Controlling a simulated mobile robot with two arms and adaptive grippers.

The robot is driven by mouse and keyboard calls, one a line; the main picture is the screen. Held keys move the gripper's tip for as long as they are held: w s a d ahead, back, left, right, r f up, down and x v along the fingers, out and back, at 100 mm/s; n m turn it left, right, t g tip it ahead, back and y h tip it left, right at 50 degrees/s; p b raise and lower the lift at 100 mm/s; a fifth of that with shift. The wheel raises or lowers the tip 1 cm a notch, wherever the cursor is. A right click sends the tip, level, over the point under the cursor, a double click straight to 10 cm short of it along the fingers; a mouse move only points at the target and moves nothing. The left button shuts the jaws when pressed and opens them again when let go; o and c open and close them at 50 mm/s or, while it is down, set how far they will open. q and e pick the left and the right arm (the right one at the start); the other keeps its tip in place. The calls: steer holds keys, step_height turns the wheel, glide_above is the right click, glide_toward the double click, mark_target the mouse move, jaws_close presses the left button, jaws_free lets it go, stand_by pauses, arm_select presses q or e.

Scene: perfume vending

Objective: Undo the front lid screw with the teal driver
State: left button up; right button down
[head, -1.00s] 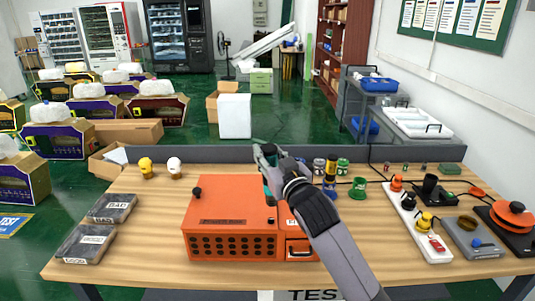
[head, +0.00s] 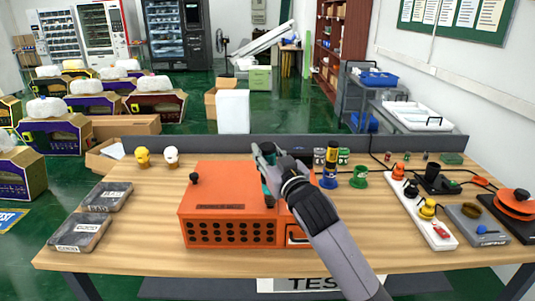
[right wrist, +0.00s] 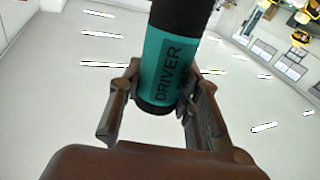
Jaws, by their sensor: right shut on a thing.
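The orange metal box (head: 215,206) stands on the wooden table, with a row pattern of dark holes in its front. A black knob-like screw (head: 194,178) stands up from the left part of its lid. My right gripper (head: 268,163) is shut on the teal driver (head: 267,188), which is roughly upright over the right part of the lid. In the right wrist view the teal driver (right wrist: 165,65), with a black end and "DRIVER" lettering, sits between the two fingers. The driver's lower end and any screw under it cannot be made out clearly. My left gripper is out of view.
Two dark labelled cases (head: 107,197) (head: 79,231) lie at the left. Yellow and white small heads (head: 142,157) (head: 171,157) stand behind the box. Blue and green pieces (head: 330,178) (head: 360,179) and a white power strip (head: 436,232) lie at the right.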

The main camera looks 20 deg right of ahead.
steer(key=shift+r+p, duration=0.15)
steer(key=shift+p, duration=0.4)
stand_by(0.9)
steer(key=shift+f+b, duration=0.5)
steer(key=shift+f, duration=0.35)
stand_by(0.9)
